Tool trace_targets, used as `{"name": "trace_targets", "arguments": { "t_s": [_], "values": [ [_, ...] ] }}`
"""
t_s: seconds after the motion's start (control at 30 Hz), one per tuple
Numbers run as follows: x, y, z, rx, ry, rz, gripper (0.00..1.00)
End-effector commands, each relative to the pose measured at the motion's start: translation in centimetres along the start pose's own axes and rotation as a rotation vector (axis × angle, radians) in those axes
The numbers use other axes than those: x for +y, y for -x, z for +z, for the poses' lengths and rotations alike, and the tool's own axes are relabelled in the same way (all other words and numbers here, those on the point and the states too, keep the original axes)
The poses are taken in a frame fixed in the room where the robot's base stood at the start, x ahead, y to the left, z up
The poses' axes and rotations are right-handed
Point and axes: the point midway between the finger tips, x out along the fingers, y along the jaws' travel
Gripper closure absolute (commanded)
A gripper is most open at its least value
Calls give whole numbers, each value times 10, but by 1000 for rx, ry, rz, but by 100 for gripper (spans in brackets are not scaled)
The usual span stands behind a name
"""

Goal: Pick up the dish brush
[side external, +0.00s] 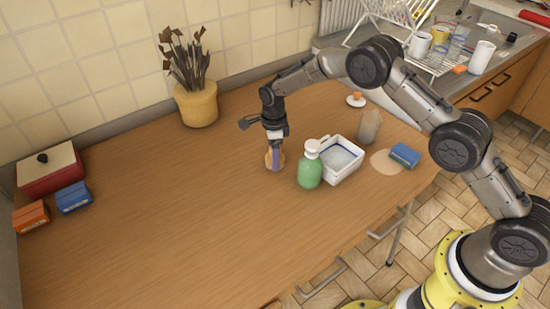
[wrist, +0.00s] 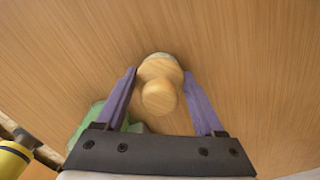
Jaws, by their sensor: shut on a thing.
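The dish brush is a round, pale wooden piece with a knob on top. In the wrist view the brush (wrist: 158,92) sits between the two purple fingers of my gripper (wrist: 160,78), knob toward the camera. In the side view the brush (side external: 268,160) is partly hidden behind a finger. My gripper (side external: 275,157) points down over the middle of the table and is shut on the brush. The brush is at or very near the tabletop; I cannot tell whether it touches. Its bristles are mostly hidden.
A green bottle (side external: 310,171) and a white tub (side external: 345,155) stand close right of my gripper. Beyond are a greyish cup (side external: 369,127), a blue sponge (side external: 405,155) and a small knobbed item (side external: 356,100). A plant pot (side external: 198,104) stands behind.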

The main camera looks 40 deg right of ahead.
Motion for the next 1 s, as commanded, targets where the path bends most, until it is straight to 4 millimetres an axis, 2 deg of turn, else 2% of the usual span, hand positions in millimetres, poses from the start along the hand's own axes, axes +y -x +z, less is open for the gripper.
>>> {"name": "trace_targets", "arguments": {
  "t_s": [0.03,0.1,0.3,0.43,0.8,1.0],
  "values": [
    [0,0,0,0,0,-1,76],
    [0,1,0,-1,0,-1,86],
    [0,1,0,-1,0,-1,86],
    [-1,11,1,-2,0,-3,86],
    [-1,78,1,-3,0,-4,86],
    [-6,101,-6,-4,-15,-6,86]
  ]
}}
